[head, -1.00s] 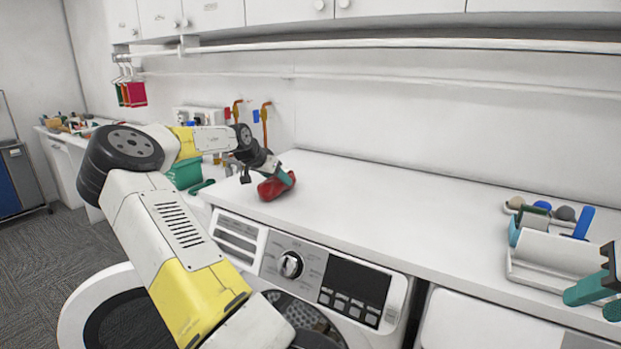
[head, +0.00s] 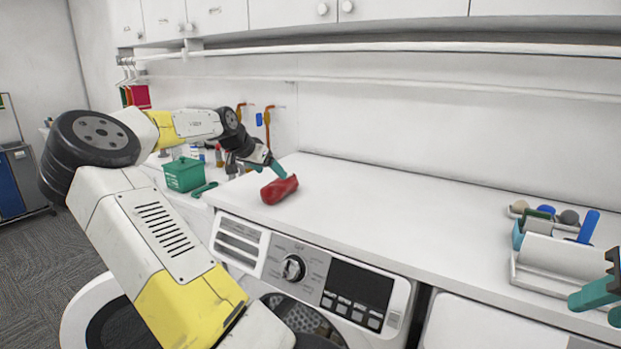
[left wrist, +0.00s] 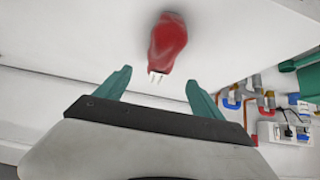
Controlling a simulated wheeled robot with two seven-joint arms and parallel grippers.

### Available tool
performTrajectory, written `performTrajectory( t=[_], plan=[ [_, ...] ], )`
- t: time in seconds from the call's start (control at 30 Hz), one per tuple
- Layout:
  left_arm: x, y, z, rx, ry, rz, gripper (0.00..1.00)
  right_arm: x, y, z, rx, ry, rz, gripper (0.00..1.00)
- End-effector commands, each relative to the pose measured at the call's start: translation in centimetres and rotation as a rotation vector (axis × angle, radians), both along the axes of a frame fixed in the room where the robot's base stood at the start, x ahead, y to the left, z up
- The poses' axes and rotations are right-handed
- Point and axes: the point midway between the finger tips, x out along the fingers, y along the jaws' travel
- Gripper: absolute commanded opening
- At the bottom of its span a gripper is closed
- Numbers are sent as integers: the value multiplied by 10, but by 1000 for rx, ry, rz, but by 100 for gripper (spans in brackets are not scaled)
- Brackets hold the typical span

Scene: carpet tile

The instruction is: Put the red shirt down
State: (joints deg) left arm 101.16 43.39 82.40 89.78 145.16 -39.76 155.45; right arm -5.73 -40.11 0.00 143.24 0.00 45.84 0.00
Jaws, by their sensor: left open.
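The red shirt (head: 279,189) lies as a small bundled roll on the white counter, near its left end above the washing machine. In the left wrist view the red shirt (left wrist: 167,42) lies ahead of the fingertips, apart from them. My left gripper (head: 268,168) is just behind and to the left of the shirt; its teal fingers (left wrist: 157,84) are spread and empty in the wrist view. My right gripper (head: 595,297) shows only partly at the right edge, with teal fingers apart and nothing seen between them.
The washing machine (head: 311,274) stands under the counter (head: 420,218). A green box (head: 184,174) sits left of the counter. A white tray (head: 555,268) with a roll and several small items is at the right. The counter's middle is clear.

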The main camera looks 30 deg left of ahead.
Motion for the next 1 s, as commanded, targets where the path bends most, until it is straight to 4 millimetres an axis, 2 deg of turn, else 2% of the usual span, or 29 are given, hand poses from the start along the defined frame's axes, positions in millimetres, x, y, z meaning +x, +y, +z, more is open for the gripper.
performTrajectory(
  t=[0.17,0.37,0.47,0.57,0.67,0.77,0.87,0.9,0.97,1.0],
  plan=[
    [-22,1,20,1,1,3,78,0,0,0,0,0,0,36],
    [-30,0,29,1,0,-1,78,0,0,0,0,0,0,36],
    [-26,-4,29,28,7,-20,78,0,0,0,0,0,0,36],
    [-6,-19,23,192,40,-126,78,0,0,0,0,0,0,36],
    [29,-49,18,536,97,-363,78,0,0,0,0,0,0,36],
    [70,-96,28,1000,144,-706,78,0,0,0,0,0,0,36],
    [100,-156,49,1479,164,-1077,78,0,0,0,0,0,0,36],
    [108,-184,59,1669,164,-1226,78,0,0,0,0,0,0,36],
    [115,-228,73,1952,158,-1446,78,0,0,0,0,0,0,36],
    [116,-258,82,2139,149,-1590,78,0,0,0,0,0,0,36]
  ],
)
